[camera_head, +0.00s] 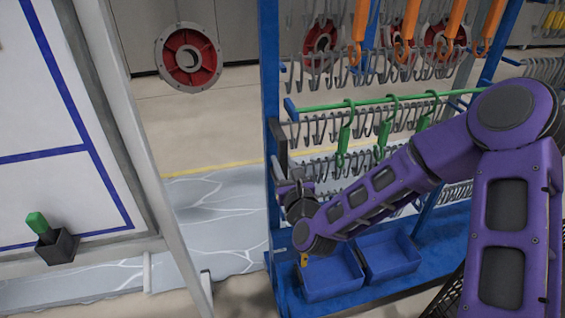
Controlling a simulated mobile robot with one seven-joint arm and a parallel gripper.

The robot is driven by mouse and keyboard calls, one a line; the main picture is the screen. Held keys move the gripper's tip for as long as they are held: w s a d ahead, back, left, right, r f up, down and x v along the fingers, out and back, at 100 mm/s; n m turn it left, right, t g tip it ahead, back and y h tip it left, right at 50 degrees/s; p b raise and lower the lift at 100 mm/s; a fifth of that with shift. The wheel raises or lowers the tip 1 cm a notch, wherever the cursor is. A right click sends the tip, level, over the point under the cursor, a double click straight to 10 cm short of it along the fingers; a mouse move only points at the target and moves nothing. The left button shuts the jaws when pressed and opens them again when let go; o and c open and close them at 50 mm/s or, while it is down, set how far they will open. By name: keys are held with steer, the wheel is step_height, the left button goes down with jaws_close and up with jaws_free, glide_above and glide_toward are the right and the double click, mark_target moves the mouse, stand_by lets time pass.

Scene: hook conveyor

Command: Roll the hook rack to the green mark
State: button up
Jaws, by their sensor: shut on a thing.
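The hook rack (270,75) is a tall blue frame with rows of metal hooks, on the right side of the head view. Green hooks hang on a green rail, with orange hooks above. My gripper (284,172) is at the rack's left post, shut on what looks like the dark upright handle (281,142) there. My purple arm covers the rack's lower right part. I cannot make out a green mark on the floor.
Two blue bins (331,276) sit on the rack's base. A framed whiteboard (50,120) stands at left, with a green-topped item (38,223) in a dark holder. A red round part (189,57) hangs behind. Grey floor (215,215) lies between board and rack.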

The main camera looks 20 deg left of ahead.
jaws_close()
stand_by(1.0)
